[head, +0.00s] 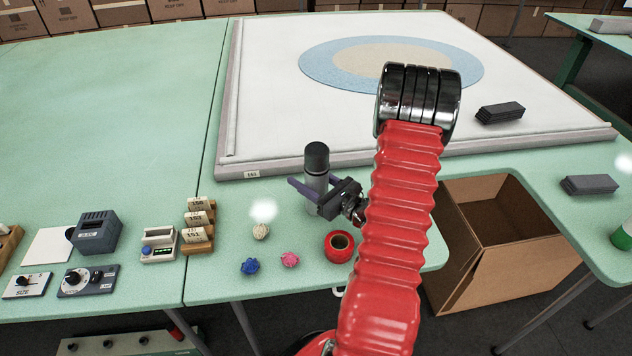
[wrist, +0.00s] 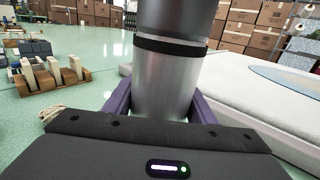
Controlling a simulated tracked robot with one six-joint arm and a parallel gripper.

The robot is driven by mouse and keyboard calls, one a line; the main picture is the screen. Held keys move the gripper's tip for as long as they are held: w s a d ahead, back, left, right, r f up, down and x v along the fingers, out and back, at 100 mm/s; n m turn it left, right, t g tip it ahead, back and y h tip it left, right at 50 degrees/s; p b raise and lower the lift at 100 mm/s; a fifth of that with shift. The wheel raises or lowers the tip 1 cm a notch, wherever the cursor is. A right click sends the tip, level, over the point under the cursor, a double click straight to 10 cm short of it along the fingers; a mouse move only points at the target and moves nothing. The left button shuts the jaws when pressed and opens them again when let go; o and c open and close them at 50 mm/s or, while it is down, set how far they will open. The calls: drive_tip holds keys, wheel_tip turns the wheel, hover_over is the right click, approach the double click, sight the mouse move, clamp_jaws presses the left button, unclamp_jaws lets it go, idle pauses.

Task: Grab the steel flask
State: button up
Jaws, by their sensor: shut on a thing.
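The steel flask (head: 317,186) stands upright on the green table, close to the front edge of the white framed panel. It has a brushed metal body and a dark cap. My gripper (head: 312,187) reaches it from the right, with one purple finger on each side of its lower body. In the wrist view the flask (wrist: 165,85) fills the middle, with a black band below its grey upper part. The gripper fingers (wrist: 160,105) are shut on it. The flask's base is hidden behind the gripper body.
A red tape roll (head: 339,246) and blue, pink and cream yarn balls (head: 261,231) lie in front of the flask. Tagged wooden blocks (head: 198,226) stand to the left. An open cardboard box (head: 505,240) is at right. The table's far left is clear.

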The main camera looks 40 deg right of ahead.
sight(306, 149)
drive_tip(key=shift+r, duration=0.1)
drive_tip(key=shift+r, duration=4.95)
